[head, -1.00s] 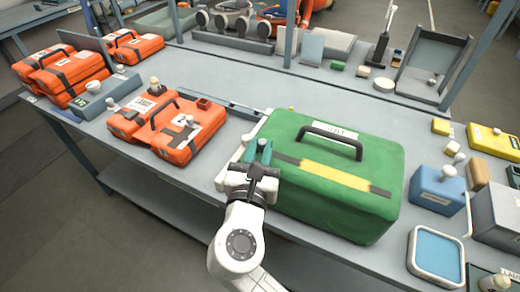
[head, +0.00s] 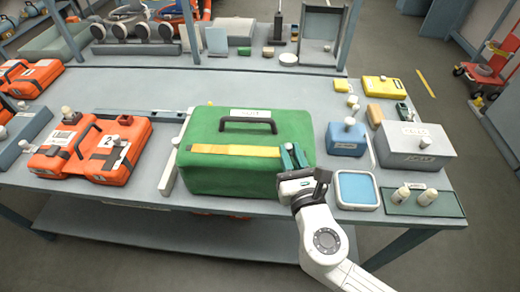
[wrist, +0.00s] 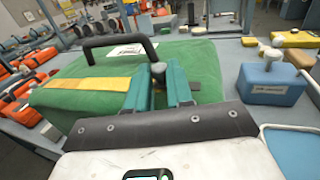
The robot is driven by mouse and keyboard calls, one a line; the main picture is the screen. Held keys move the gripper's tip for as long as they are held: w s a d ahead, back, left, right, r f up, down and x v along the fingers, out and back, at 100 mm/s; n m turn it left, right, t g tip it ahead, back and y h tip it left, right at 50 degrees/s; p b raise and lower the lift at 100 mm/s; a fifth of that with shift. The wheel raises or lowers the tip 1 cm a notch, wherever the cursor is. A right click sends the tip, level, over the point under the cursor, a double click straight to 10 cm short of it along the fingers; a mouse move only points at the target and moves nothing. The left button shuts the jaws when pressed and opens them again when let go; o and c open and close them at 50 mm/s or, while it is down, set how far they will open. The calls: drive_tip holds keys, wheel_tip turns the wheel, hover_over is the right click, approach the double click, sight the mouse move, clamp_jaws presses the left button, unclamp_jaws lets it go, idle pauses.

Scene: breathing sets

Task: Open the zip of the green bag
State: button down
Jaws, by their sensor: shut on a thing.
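The green bag (head: 235,178) stands upright on the bench, with a black handle (head: 247,122) and a white label on top. A yellow strip (head: 232,150) runs along its upper front edge. My gripper (head: 293,153) is at the right end of this strip, at the bag's front right corner. In the wrist view, its teal fingers stand on either side of a small grey zip pull (wrist: 158,71) and are shut on it. The fingers hide the strip's right end. I cannot see into the bag.
Orange cases (head: 95,145) lie to the left. A blue box (head: 346,138), a blue-lined tray (head: 357,188) and a grey box (head: 415,145) stand close on the right. A pale bar (head: 172,165) lies along the bag's left side. Bench behind the bag is mostly clear.

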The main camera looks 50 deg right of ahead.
drive_tip(key=shift+s+d, duration=0.85)
drive_tip(key=shift+s, duration=0.25)
drive_tip(key=c, duration=1)
unclamp_jaws()
drive_tip(key=b+v, duration=0.3)
drive_tip(key=v, duration=0.7)
drive_tip(key=shift+s+a, duration=0.3)
